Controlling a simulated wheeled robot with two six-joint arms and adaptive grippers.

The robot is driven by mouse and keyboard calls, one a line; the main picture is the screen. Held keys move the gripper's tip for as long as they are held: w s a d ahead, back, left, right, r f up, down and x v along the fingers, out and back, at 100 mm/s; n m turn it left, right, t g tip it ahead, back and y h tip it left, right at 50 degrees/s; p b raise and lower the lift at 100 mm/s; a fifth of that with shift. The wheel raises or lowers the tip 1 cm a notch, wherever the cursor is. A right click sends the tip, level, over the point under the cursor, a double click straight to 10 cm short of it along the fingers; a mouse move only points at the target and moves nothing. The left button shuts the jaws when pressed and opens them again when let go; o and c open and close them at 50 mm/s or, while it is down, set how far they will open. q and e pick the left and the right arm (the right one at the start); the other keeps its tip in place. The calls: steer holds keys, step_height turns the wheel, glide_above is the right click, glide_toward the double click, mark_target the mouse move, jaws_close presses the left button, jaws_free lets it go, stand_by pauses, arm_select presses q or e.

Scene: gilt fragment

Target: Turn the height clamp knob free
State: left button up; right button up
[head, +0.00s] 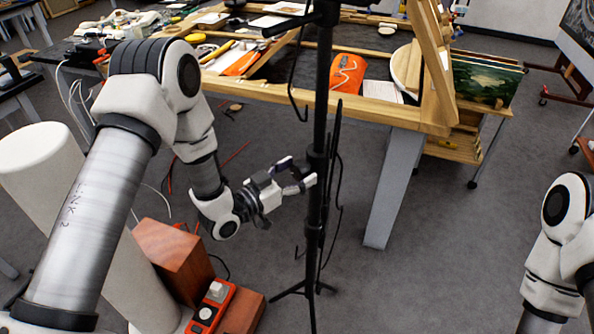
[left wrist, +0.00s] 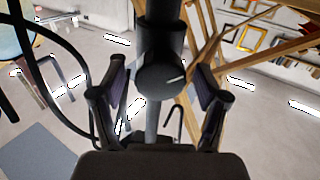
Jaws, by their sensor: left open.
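A black upright stand (head: 319,110) with a tripod foot stands on the floor in front of the bench. In the left wrist view the round dark clamp knob (left wrist: 163,76) faces the camera on the stand's pole (left wrist: 160,22); a thin pale line marks its face. In the head view the knob cannot be made out clearly. My left gripper (head: 298,173) is open beside the pole, on its left. In the left wrist view its fingers (left wrist: 163,88) are spread either side of the knob, with gaps showing. My right gripper is out of view.
A wooden bench (head: 290,94) with tools and an orange pouch (head: 347,72) stands behind the pole. Black cables (head: 335,190) hang beside it. A wooden block (head: 172,253) and orange device (head: 211,304) are at lower left.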

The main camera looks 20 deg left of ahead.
arm_select(q)
steer(key=shift+w+f, duration=0.1)
steer(key=c, duration=1.2)
steer(key=shift+o, duration=0.2)
steer(key=shift+n, duration=0.3)
steer(key=n+b, duration=0.1)
steer(key=n, duration=1.7)
steer(key=shift+n, duration=0.3)
